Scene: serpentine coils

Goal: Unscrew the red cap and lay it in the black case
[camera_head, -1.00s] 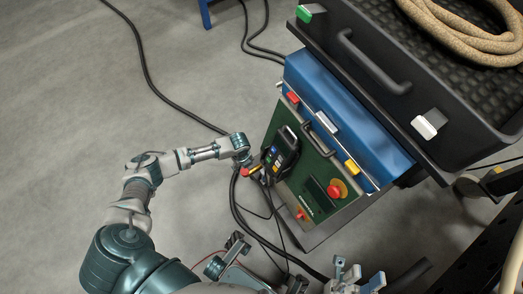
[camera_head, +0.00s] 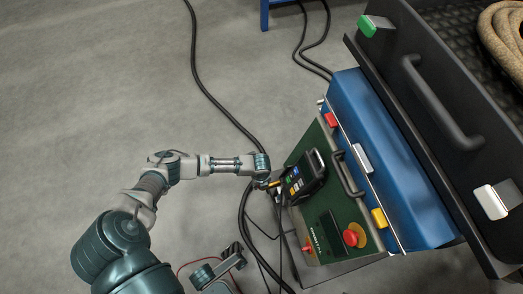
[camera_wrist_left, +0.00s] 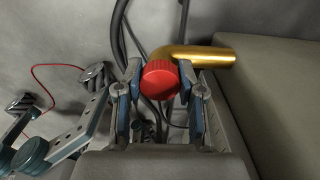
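The red cap (camera_wrist_left: 160,78) sits at the end of a bent gold pipe (camera_wrist_left: 205,56) in the left wrist view. My left gripper (camera_wrist_left: 161,85) has one finger on each side of the cap, very close to its edges. Whether the fingers touch it, I cannot tell. In the head view, my left gripper (camera_head: 266,182) is at the lower left edge of the green panel, and the cap is hidden there. The black case (camera_head: 470,165) stands open at the upper right, with a dark padded interior.
The green panel (camera_head: 346,211) carries a handheld device, a handle and a red button. A blue box (camera_head: 385,150) lies between it and the black case. A coiled rope (camera_head: 505,40) lies in the case. Black cables (camera_head: 222,108) run across the floor near my left gripper.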

